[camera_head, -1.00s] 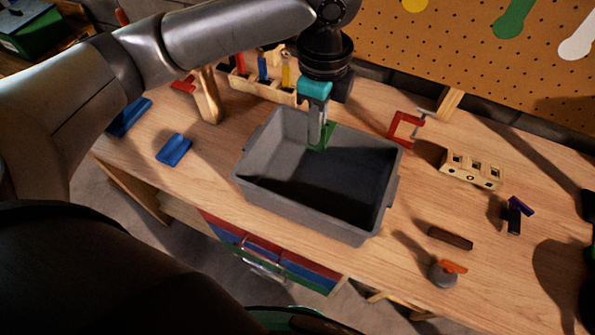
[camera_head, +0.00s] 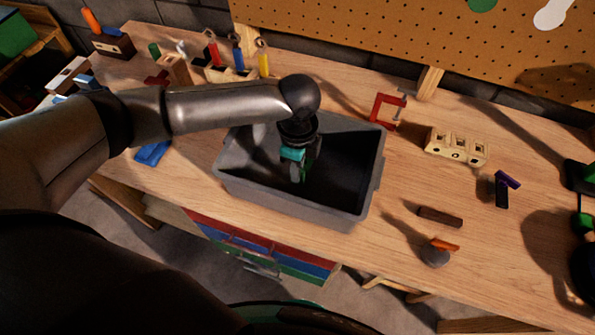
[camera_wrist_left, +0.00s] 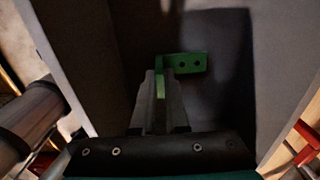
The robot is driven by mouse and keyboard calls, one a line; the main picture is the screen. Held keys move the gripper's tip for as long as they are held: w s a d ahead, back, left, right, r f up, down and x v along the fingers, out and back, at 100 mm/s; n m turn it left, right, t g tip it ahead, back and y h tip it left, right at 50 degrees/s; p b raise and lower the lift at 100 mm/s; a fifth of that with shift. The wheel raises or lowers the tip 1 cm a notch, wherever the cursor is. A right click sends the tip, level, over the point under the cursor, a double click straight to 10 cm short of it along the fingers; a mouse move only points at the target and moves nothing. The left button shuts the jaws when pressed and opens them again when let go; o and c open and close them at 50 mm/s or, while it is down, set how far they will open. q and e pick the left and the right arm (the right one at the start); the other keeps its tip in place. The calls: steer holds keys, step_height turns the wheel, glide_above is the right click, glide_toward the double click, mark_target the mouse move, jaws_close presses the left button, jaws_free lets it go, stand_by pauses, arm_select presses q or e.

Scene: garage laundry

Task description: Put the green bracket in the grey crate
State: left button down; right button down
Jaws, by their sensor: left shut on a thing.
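The grey crate (camera_head: 345,217) stands on the wooden workbench, open side up. My left gripper (camera_head: 300,178) reaches down inside the crate, below its rim. It is shut on the green bracket (camera_head: 311,158), which is mostly hidden behind the fingers in the head view. In the left wrist view the green bracket (camera_wrist_left: 187,63) shows as an L shape with two holes in one arm. The fingers (camera_wrist_left: 163,95) grip its other arm. The crate floor lies dark below; I cannot tell whether the bracket touches it. My right gripper is not in view.
A red clamp (camera_head: 383,110) and a wooden block with holes (camera_head: 456,147) are right of the crate. A dark bar (camera_head: 440,216) and a grey-orange item (camera_head: 436,254) lie at the front right. A tool rack (camera_head: 228,73) stands behind.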

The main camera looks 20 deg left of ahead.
arm_select(q)
steer(key=shift+f, duration=0.85)
steer(key=c, duration=0.9)
jaws_free()
steer(key=shift+f, duration=0.15)
step_height(320, 180, up, 12)
steer(key=shift+r+p, duration=0.15)
steer(key=shift+p, duration=0.35)
